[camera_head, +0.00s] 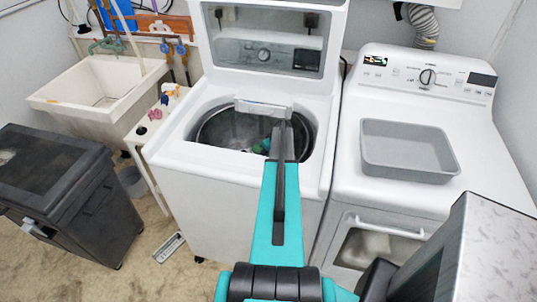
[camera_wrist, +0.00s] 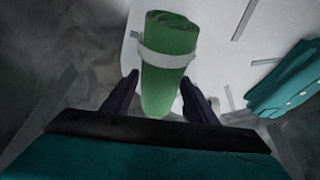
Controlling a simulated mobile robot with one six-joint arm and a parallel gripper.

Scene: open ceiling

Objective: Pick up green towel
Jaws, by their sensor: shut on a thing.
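The green towel (camera_wrist: 170,85) is a roll with a pale band around it. In the wrist view it stands lengthwise between the two dark fingers of my gripper (camera_wrist: 160,80), which is shut on it. In the head view my arm reaches into the open top of the white washing machine (camera_head: 225,200). A small green patch of the towel (camera_head: 266,144) shows beside the arm inside the drum. The fingers are hidden behind the arm in that view.
A teal item (camera_wrist: 285,80), unclear what, is at the right of the wrist view. The raised washer lid (camera_head: 270,55) stands behind my arm. A grey tray (camera_head: 408,172) sits on the dryer (camera_head: 480,150). A sink (camera_head: 95,90) and dark bin (camera_head: 70,190) are at left.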

